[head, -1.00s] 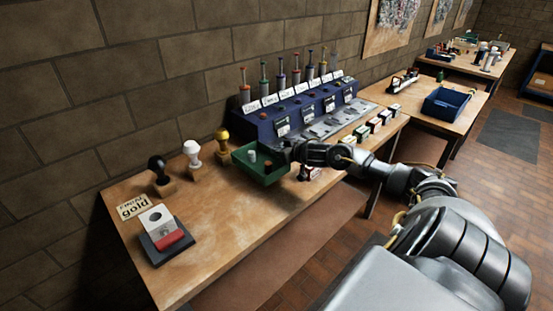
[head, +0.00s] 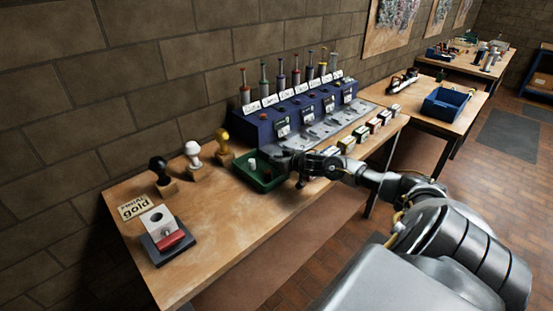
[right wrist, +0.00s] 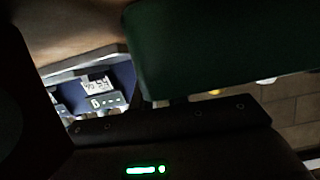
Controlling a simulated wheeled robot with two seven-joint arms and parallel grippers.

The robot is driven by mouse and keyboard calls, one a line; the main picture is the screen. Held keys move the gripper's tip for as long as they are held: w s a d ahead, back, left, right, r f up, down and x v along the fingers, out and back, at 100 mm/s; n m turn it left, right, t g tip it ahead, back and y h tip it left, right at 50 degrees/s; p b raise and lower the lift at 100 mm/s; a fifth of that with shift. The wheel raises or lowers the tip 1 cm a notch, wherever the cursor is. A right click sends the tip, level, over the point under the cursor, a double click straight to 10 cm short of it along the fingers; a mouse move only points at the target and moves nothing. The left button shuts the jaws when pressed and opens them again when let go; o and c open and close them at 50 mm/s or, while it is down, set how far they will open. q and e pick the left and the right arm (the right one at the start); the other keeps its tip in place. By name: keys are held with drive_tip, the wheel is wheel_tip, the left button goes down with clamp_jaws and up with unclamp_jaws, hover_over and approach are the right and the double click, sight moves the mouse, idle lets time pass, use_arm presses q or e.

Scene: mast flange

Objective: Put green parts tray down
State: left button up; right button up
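The green parts tray (head: 262,186) is at the bench's back middle, in front of the left end of the blue stand. A white piece and a dark reddish piece show inside it. My right gripper (head: 285,164) is at the tray's right side and appears shut on its wall; the fingertips are hard to make out. In the right wrist view the tray's green side (right wrist: 220,45) fills the upper right, very close. The tray looks level and at or just above the bench top; I cannot tell if it touches. My left gripper is not in view.
The wooden bench (head: 215,230) is clear in front of the tray. Stamps with black, white and gold (head: 223,145) handles stand to its left. The blue stand (head: 300,117) holds several handled tools behind. Small boxes (head: 360,134) line the bench at right.

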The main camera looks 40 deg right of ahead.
drive_tip(key=shift+o, duration=0.7)
drive_tip(key=shift+r, duration=0.2)
drive_tip(key=v, duration=0.9)
drive_tip(key=shift+s, duration=0.35)
drive_tip(key=shift+p+v, duration=0.5)
drive_tip(key=shift+v, duration=0.7)
drive_tip(key=shift+w, duration=0.1)
